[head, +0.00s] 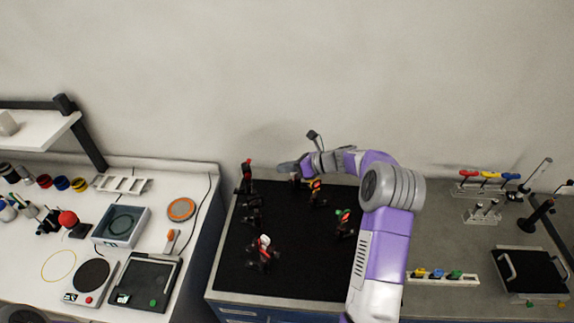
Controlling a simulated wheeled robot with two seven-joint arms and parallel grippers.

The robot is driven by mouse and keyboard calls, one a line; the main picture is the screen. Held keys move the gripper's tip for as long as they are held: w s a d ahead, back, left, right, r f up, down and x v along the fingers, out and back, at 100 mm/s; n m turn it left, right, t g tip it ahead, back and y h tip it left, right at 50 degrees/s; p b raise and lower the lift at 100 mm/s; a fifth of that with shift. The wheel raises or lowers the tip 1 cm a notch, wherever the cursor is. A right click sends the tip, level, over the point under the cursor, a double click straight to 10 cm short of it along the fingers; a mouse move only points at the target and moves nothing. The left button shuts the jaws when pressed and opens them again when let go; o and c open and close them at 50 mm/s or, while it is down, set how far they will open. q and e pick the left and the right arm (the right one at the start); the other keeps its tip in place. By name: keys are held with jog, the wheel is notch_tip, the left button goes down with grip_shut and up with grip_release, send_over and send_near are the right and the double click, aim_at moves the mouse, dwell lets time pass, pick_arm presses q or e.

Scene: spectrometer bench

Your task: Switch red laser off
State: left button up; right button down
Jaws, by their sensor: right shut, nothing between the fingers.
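A dark upright device with red on it (247,177) stands at the back left corner of the black breadboard (290,270); it may be the red laser, but it is too small to be sure. My right gripper (284,168) is shut and empty. It points left over the back edge of the breadboard, a little to the right of this device and apart from it in the picture. No switch can be made out. My left gripper is not in view.
Several small optics mounts (264,254) stand on the breadboard, some with red, orange or green parts. My right arm hides the board's right side. A white bench (205,190) with instruments is at left. A rack with coloured caps (440,279) is at right.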

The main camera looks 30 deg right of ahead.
aim_at(248, 164)
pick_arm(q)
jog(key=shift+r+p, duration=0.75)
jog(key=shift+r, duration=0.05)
pick_arm(e)
jog(key=shift+w+a+f, duration=0.25)
jog(key=shift+w+a, duration=0.65)
jog(key=shift+w, duration=0.4)
jog(key=shift+w+a+f, duration=0.2)
jog(key=shift+w+a, duration=0.75)
jog(key=shift+w, duration=0.3)
jog(key=shift+w+a+f, duration=0.25)
jog(key=shift+w+a, duration=0.65)
jog(key=shift+w, duration=0.4)
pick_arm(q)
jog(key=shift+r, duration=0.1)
pick_arm(e)
jog(key=shift+r, duration=0.1)
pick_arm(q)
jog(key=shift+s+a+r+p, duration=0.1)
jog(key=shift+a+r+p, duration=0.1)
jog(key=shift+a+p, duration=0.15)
pick_arm(e)
jog(key=shift+a, duration=0.1)
